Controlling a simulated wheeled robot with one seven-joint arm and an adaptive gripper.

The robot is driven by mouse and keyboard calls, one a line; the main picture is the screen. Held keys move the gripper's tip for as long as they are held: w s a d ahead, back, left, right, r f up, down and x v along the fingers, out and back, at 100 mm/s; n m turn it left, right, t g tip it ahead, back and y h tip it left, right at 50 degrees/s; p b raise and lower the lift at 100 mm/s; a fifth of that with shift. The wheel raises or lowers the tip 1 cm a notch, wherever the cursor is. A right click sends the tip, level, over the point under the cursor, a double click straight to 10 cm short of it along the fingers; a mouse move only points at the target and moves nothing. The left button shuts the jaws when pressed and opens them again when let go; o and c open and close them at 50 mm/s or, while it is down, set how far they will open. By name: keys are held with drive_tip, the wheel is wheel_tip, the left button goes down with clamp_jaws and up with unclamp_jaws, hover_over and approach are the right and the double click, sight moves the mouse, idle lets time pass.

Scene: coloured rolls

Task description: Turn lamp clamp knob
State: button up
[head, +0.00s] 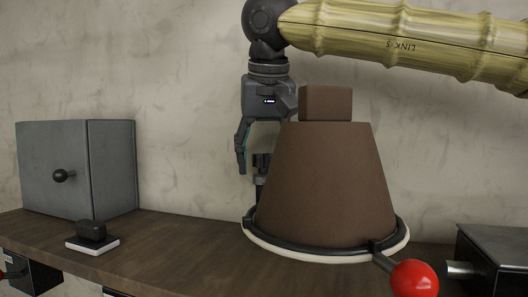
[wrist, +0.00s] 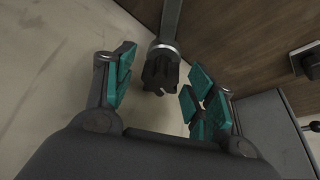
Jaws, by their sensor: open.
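A dark lobed knob (wrist: 160,72) on a metal collar and rod shows in the wrist view, between the finger pads. I take it for the clamp knob. In the head view a small dark knob (head: 262,163) stands just left of a large brown tapered body (head: 325,185). My gripper (wrist: 160,92) is open, its teal pads on either side of the knob with gaps on both sides. In the head view my gripper (head: 262,150) points down behind the brown body, which hides part of its right side. I cannot tell the exact depth.
The brown body stands in a dark ring on a pale base (head: 290,252). A red ball handle (head: 414,279) sticks out at front right. A grey box (head: 55,165) and a small black block on a white plate (head: 92,240) stand left. A dark metal box (head: 500,255) is right.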

drive_tip(key=shift+w+f, duration=0.1)
drive_tip(key=shift+w, duration=0.15)
drive_tip(key=shift+s, duration=0.2)
drive_tip(key=shift+c, duration=1)
drive_tip(key=c, duration=0.8)
